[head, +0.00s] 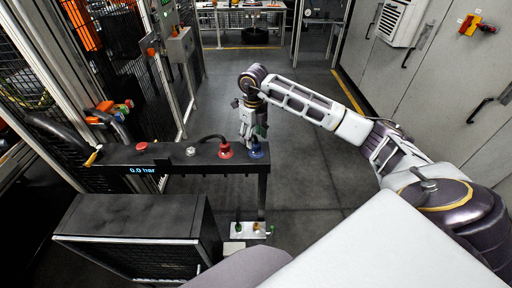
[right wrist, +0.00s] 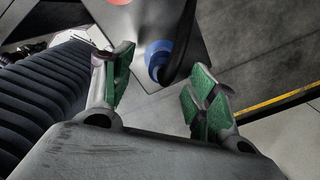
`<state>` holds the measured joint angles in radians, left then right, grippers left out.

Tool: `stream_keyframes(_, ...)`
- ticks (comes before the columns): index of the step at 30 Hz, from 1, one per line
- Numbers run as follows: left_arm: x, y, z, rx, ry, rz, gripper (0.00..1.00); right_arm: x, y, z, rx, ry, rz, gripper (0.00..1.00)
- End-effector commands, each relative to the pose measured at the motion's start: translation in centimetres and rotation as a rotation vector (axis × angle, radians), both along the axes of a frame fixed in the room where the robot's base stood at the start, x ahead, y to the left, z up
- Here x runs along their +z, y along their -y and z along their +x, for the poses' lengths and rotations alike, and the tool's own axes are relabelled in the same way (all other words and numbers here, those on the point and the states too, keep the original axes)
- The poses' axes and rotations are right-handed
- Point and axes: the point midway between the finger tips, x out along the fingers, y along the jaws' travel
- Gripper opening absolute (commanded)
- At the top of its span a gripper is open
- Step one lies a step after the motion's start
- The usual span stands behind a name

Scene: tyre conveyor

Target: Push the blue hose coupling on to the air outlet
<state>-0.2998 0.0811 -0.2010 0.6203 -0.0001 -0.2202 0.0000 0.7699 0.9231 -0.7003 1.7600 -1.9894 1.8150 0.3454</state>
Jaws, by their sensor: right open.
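The blue hose coupling (head: 257,150) is at the right end of a black bar, right beside a red coupling (head: 225,150). In the right wrist view the blue coupling (right wrist: 157,56) shows beyond the fingertips, with a dark hose at its side. My right gripper (head: 254,132) is just above the blue coupling. In the right wrist view its green-padded fingers (right wrist: 160,88) are spread apart with nothing between them. I cannot tell whether the coupling is seated on an air outlet. My left gripper is not in view.
The black bar (head: 180,154) carries a display reading 0.0 bar and a silver fitting (head: 191,151). A dark box (head: 135,225) stands below it. A mesh fence is at the left, grey cabinets (head: 440,70) at the right. The floor behind the gripper is clear.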

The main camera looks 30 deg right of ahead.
Motion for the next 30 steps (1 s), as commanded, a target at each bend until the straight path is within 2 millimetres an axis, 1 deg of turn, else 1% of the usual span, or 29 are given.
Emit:
stream_keyframes(4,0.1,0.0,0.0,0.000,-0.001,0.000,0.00,-0.7,0.0,0.0,0.001,-0.001,0.000,0.58)
stream_keyframes(15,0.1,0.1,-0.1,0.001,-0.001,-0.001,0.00,-0.8,0.0,0.0,0.001,0.000,0.000,0.58)
stream_keyframes(19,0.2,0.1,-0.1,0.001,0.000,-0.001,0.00,-1.1,0.1,-0.1,0.001,-0.001,0.000,0.58)
stream_keyframes(23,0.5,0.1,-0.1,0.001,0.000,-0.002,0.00,-1.9,0.3,-0.2,0.000,-0.001,0.000,0.58)
stream_keyframes(30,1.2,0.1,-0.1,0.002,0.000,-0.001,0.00,-3.9,0.7,-0.5,-0.001,-0.003,-0.001,0.58)
